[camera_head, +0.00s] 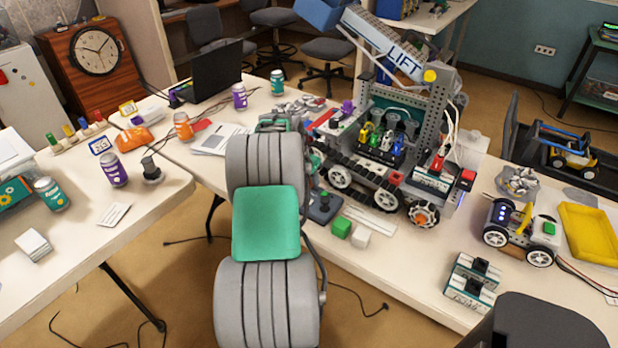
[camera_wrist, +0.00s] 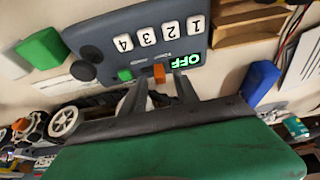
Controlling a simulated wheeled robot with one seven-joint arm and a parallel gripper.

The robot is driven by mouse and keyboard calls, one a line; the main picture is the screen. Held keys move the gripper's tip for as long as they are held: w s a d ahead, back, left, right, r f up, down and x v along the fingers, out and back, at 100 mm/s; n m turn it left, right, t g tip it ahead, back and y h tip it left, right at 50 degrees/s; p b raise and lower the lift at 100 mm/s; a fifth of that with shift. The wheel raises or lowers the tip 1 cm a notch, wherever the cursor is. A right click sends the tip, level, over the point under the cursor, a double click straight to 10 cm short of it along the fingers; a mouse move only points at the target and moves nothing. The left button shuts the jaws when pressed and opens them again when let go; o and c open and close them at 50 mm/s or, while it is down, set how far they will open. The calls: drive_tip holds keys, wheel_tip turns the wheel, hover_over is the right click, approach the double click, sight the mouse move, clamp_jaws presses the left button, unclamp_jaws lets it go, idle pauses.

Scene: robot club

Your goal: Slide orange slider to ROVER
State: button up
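A dark grey control panel (camera_wrist: 110,40) with white keys numbered 1 to 4 fills the upper middle of the wrist view. The orange slider (camera_wrist: 159,73) sits at the panel's near edge, between a small green part (camera_wrist: 125,75) and a green lit OFF display (camera_wrist: 186,60). The labels by the slots are too small to read, so I cannot make out ROVER. My gripper (camera_wrist: 160,85) is open, its fingers apart on either side of the slider; I cannot tell whether they touch it. In the head view, part of the panel (camera_head: 325,207) shows beside my arm, which hides my gripper.
A green block (camera_wrist: 41,48) lies beside the panel and a blue block (camera_wrist: 261,82) on its other side. A large wheeled robot with a LIFT sign (camera_head: 405,56) stands behind the panel. A white cube (camera_head: 354,236) and a small rover (camera_head: 520,232) are to the right.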

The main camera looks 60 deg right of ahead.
drive_tip(key=shift+d+f, duration=0.2)
drive_tip(key=shift+f, duration=0.2)
clamp_jaws()
